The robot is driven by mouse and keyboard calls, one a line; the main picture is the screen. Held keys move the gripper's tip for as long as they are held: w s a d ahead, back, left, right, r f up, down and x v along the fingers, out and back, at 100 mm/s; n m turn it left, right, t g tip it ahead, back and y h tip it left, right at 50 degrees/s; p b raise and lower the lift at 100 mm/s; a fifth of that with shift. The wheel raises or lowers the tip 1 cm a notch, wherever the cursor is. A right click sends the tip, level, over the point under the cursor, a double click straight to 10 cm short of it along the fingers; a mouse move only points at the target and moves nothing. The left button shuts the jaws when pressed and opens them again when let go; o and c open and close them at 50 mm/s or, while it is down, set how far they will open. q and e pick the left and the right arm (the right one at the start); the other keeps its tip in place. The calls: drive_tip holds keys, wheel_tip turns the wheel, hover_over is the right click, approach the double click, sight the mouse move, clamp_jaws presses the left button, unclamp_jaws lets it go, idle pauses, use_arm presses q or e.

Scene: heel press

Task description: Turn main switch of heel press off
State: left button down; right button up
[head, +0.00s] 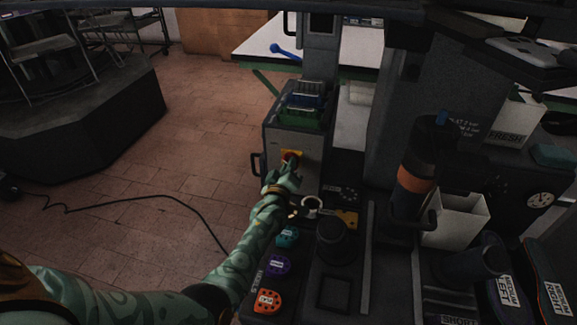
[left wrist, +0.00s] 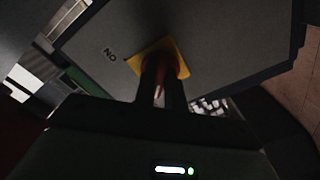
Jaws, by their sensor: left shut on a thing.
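The main switch (head: 290,156) is a red knob on a yellow plate, on the front of the grey heel press housing (head: 302,146). My left gripper (head: 285,170) reaches it from below and covers part of it. In the left wrist view the two dark fingers (left wrist: 162,85) are shut on the red knob (left wrist: 172,64), in front of the yellow plate (left wrist: 155,55). The letters "NO" show beside the plate, as seen from this tilted view. The knob's exact angle is partly hidden by the fingers. My right gripper is not in view.
Right of my left arm stand a black knob (head: 336,238), coloured heel pieces (head: 279,264), a dark cylinder with an orange band (head: 418,165) and a white bin (head: 456,217). A cable (head: 130,199) lies on the open tiled floor at left.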

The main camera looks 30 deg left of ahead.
use_arm(q)
drive_tip(key=shift+s+f, duration=0.1)
drive_tip(key=shift+f, duration=0.1)
drive_tip(key=c, duration=1.5)
unclamp_jaws()
drive_tip(key=shift+o, duration=0.2)
drive_tip(key=shift+r, duration=0.1)
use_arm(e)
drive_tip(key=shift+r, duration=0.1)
